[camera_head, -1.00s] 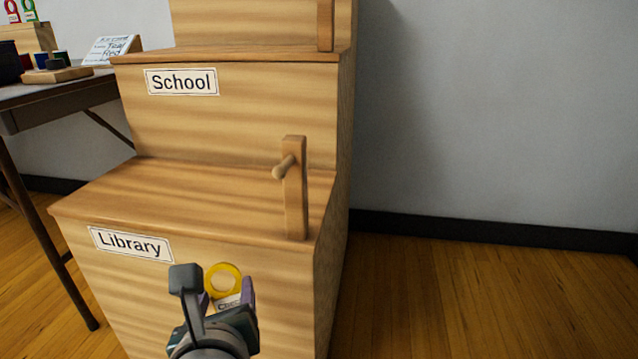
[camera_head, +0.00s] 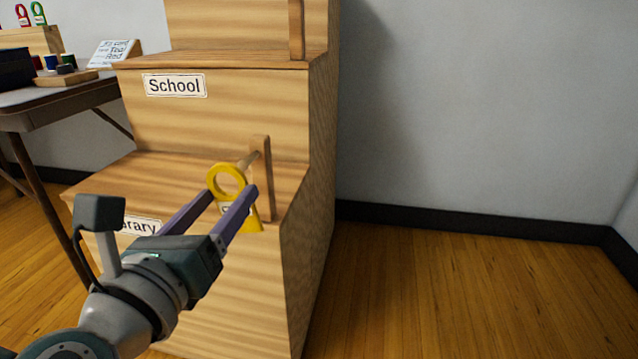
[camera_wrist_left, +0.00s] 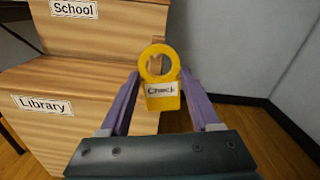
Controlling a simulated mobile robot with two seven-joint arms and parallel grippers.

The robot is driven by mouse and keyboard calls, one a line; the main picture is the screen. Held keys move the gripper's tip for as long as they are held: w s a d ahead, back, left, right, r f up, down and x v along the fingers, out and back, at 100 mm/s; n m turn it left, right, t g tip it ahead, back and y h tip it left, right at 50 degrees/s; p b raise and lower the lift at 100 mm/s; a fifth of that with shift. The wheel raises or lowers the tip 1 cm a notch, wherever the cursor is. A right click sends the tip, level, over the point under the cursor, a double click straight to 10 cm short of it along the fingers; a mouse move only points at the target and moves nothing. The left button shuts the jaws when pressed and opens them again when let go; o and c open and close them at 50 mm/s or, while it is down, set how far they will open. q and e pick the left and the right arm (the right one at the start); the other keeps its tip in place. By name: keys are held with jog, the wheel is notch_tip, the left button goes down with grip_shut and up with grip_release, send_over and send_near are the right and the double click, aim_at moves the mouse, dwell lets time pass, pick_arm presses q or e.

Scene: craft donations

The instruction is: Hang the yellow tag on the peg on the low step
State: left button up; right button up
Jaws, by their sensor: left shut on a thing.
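The yellow tag (camera_head: 254,224) has a ring at its top and a white label, which reads "Check" in the left wrist view (camera_wrist_left: 162,103). My left gripper (camera_head: 233,194) is shut on the tag's body, with the ring upright above the fingers. The wooden peg (camera_head: 249,159) sticks out from a short post (camera_head: 262,185) on the low step (camera_head: 150,172), marked Library. In the head view the ring is right by the peg's free end. In the left wrist view wood shows through the ring; I cannot tell whether the peg is inside it. My right gripper is out of view.
The School step (camera_head: 225,100) rises behind the low step, with another post (camera_head: 296,28) above it. A table (camera_head: 60,107) at the left holds small pots, a card and red and green ringed tags. The floor at the right is clear.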

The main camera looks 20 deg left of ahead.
pick_arm(q)
jog(key=shift+f+b+x, duration=0.2)
jog(key=shift+b+x, duration=0.7)
jog(key=shift+x, duration=0.9)
jog(key=shift+f+b+x, duration=0.15)
jog(key=shift+b+x, duration=0.7)
jog(key=shift+x, duration=0.95)
jog(key=shift+w+a+f+b, duration=0.15)
jog(key=shift+w+f+b, duration=0.2)
jog(key=shift+w+b, duration=0.15)
jog(key=shift+w, duration=0.15)
jog(key=o, duration=1.5)
